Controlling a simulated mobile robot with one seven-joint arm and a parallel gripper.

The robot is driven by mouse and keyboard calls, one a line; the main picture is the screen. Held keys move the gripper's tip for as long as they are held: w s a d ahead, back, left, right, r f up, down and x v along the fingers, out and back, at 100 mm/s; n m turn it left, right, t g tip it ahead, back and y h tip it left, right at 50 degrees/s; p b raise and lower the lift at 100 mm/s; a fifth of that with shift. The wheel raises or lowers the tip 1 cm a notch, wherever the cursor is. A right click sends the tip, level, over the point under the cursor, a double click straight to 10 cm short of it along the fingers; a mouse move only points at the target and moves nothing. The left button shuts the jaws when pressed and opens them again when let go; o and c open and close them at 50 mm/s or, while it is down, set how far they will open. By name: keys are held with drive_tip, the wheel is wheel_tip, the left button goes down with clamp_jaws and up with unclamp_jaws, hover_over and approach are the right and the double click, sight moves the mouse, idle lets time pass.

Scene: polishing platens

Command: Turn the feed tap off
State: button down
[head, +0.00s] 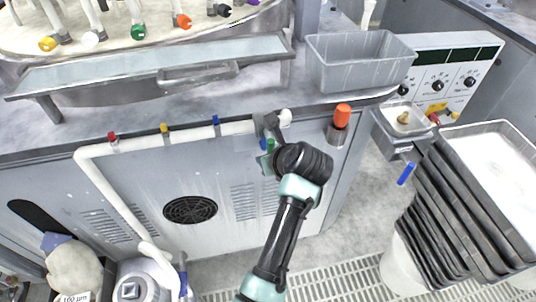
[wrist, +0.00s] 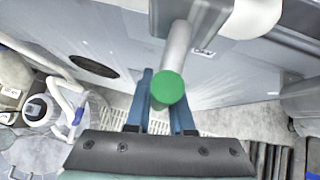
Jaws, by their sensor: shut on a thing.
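A white pipe (head: 190,138) runs along the front of the bench, with small red (head: 112,136), yellow (head: 164,128) and blue (head: 216,120) tap handles. At its right end, a grey rod-like handle with a green end (wrist: 168,88) shows in the wrist view. My gripper (head: 266,146) is at this end of the pipe, its blue fingers shut on the green-ended handle. The fingers and wrist hide much of it in the head view. Another blue handle (head: 407,173) hangs below a small metal basin at the right. Which tap is the feed tap is not marked legibly.
An orange-capped bottle (head: 342,117) stands in a holder right of my gripper. A grey bin (head: 360,75) sits on the bench above. Stacked dark trays (head: 440,200) stand at the right. The cabinet front (head: 140,190) lies close behind the fingers.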

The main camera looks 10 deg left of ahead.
drive_tip(key=c, duration=0.8)
unclamp_jaws()
drive_tip(key=shift+r, duration=0.1)
drive_tip(key=p+v, duration=0.1)
drive_tip(key=v, duration=1.2)
drive_tip(key=shift+p, duration=0.4)
